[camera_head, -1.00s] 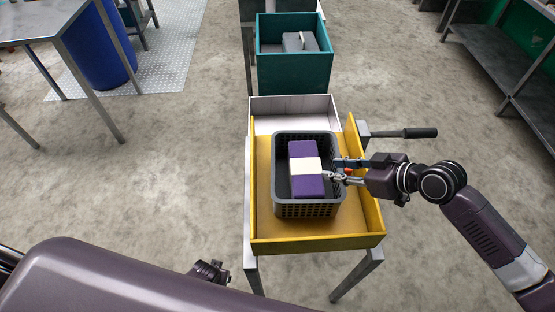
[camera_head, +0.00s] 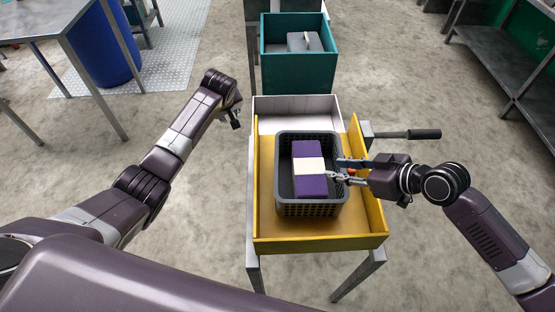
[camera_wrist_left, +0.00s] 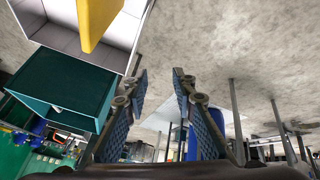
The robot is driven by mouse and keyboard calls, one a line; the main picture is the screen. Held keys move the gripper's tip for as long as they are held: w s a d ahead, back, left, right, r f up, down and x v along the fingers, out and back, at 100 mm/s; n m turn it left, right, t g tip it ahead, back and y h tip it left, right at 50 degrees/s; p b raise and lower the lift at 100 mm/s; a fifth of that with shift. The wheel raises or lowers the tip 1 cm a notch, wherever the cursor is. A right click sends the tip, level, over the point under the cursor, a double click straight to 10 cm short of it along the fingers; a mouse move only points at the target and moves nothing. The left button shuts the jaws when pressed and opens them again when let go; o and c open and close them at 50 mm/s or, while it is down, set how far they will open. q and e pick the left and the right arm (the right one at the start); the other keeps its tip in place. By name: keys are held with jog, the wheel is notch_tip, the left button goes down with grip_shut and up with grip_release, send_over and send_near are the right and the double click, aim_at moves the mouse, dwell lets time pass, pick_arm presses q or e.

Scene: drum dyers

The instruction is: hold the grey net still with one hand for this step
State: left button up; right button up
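The grey net (camera_head: 312,208) is a dark grey mesh basket standing upright in the yellow tray (camera_head: 320,244). A purple block with a white middle band (camera_head: 309,182) lies in it. My right gripper (camera_head: 333,168) is at the basket's right rim. Its two fingers are apart and reach over that rim; whether they touch it is unclear. My left gripper (camera_head: 237,120) is up and left of the tray, away from the basket. In the left wrist view my left gripper (camera_wrist_left: 159,78) has its fingers apart with nothing between them.
A white box (camera_head: 297,104) stands just behind the yellow tray. A teal bin (camera_head: 297,73) with a grey item stands farther back. A dark handle (camera_head: 421,134) sticks out to the right of the tray. A metal table (camera_head: 45,17) and blue barrel (camera_head: 103,58) are at left.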

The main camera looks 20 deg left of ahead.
pick_arm(q)
jog(key=w+d+r, duration=0.1)
jog(key=d+r, duration=0.2)
jog(key=r, duration=0.2)
jog(key=s+d+m+g+h, duration=0.2)
jog(key=s+d+m, duration=0.3)
jog(key=d, duration=0.7)
jog(key=s+d+f+g, duration=0.1)
jog(key=s, duration=0.2)
jog(key=s+d+f+g, duration=0.1)
jog(key=s+d, duration=0.1)
jog(key=s, duration=0.2)
jog(key=s+d+f+m+g, duration=0.1)
jog(key=s+d, duration=0.1)
jog(key=s, duration=0.2)
jog(key=shift+s+d+f+g, duration=0.1)
jog(key=shift+s+f+g, duration=0.1)
jog(key=shift+f+g, duration=0.15)
notch_tip(320, 180, down, 7)
jog(key=shift+r, duration=0.2)
jog(key=shift+f, duration=0.45)
grip_shut()
